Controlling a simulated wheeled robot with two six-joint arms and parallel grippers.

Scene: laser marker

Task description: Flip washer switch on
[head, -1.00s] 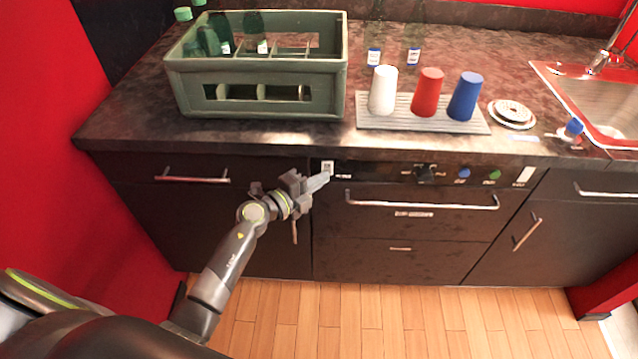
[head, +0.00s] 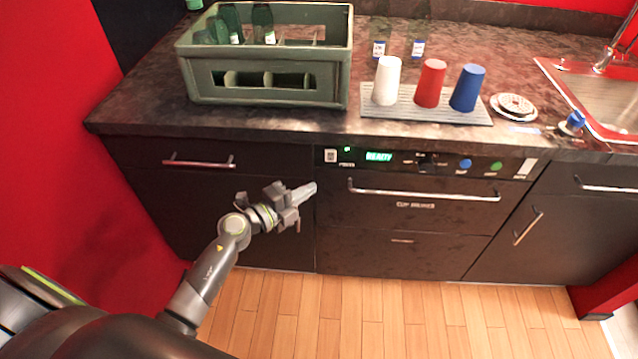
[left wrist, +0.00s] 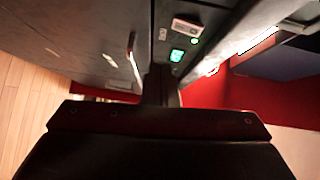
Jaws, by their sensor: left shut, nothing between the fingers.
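The cup washer (head: 415,208) is built into the counter front, with a control panel along its top edge. Its display (head: 379,156) glows green and reads what looks like "READY", and a small green light is lit left of it. The white switch (head: 330,156) sits at the panel's left end. In the left wrist view the lit display (left wrist: 177,55) and the switch (left wrist: 187,26) also show. My left gripper (head: 312,188) is shut and empty, below the switch and apart from the panel. My right gripper is not in view.
On the counter (head: 135,118) stand a green crate (head: 265,98) with bottles and a drying mat (head: 425,115) with white (head: 387,80), red (head: 430,83) and blue (head: 467,88) cups. The washer handle (head: 425,195) juts out to the right of my gripper. Floor space in front is clear.

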